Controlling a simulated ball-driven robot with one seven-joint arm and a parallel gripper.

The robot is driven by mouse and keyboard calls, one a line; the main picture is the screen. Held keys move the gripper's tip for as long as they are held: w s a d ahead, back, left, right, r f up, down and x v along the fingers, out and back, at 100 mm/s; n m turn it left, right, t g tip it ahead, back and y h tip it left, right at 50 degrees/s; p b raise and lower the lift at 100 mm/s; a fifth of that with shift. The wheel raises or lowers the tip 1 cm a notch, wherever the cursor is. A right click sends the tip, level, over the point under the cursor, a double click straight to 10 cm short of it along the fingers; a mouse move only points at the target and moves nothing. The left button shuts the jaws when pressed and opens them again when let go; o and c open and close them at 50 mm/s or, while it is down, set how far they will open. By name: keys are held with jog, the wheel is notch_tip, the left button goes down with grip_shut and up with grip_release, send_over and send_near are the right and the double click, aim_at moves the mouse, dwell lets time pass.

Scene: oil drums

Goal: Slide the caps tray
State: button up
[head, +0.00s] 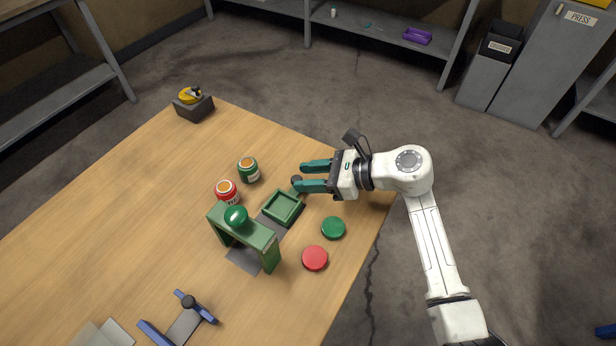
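The small square green tray (271,212), which I take to be the caps tray, sits on a grey strip on the table, in front of a green arch-shaped stand (252,234). It looks empty. A small dark knob (296,180) shows just beyond the tray's upper right side; I cannot tell whether it joins the tray. My gripper (299,176) points left above the tray, its two teal fingers apart. The lower fingertip is at the knob; whether they touch is unclear. A green cap (333,228) and a red cap (315,258) lie flat on the table right of the tray.
A green can (248,170) and a red can (228,192) stand left of the tray on the wooden table (130,215). A blue-and-grey fixture (180,320) is at the front, a dark block with a yellow top (193,105) at the back. The table's left part is clear.

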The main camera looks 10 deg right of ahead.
jog(key=shift+o, duration=0.8)
jog(key=shift+s, duration=0.1)
jog(key=b+v, duration=0.1)
jog(key=v, duration=0.9)
jog(key=shift+s+d+r, duration=0.1)
jog(key=shift+d, duration=0.25)
